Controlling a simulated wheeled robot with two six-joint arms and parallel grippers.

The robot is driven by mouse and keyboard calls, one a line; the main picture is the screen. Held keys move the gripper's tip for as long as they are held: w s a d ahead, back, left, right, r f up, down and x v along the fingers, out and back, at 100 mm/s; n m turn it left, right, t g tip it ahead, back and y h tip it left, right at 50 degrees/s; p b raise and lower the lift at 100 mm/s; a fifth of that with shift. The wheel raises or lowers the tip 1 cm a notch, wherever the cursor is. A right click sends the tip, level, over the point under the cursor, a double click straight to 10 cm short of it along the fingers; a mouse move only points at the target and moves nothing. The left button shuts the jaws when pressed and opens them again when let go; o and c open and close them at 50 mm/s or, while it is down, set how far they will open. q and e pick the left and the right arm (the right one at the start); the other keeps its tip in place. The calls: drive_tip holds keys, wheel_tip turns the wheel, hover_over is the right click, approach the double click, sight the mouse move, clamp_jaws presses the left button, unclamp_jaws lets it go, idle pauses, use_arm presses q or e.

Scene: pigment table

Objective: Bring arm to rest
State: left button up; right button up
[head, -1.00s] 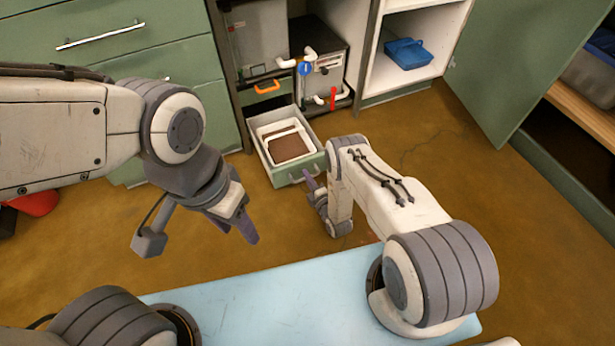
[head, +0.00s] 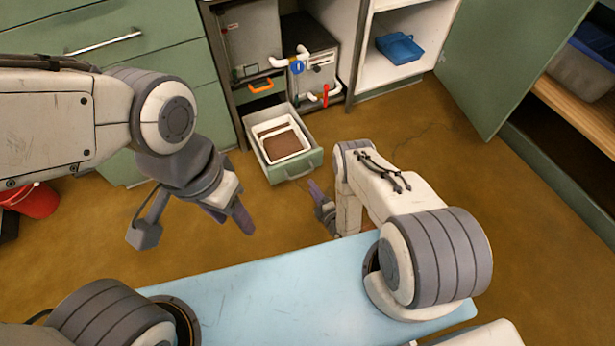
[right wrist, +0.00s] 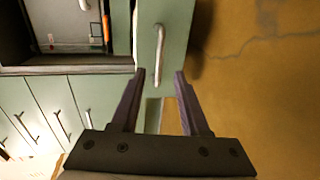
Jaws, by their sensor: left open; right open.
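My left gripper (head: 230,214) hangs at the left in the head view, open and empty above the floor. My right gripper (head: 318,196) is low in the middle, partly hidden by its own arm. In the right wrist view the right gripper (right wrist: 155,75) shows two purple fingers spread apart with nothing between them. Beyond its fingertips is the silver handle (right wrist: 159,55) of the pulled-out green drawer (head: 300,165). The fingers appear apart from that handle.
The open drawer holds a white tray (head: 260,128) with brown contents. A blue container (head: 399,48) sits on the shelf at the back. A green door (head: 500,60) stands open at right. A red bucket (head: 36,200) is at far left. Open floor (head: 440,160) lies right of the drawer.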

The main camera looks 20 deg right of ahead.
drive_tip(key=shift+v, duration=0.95)
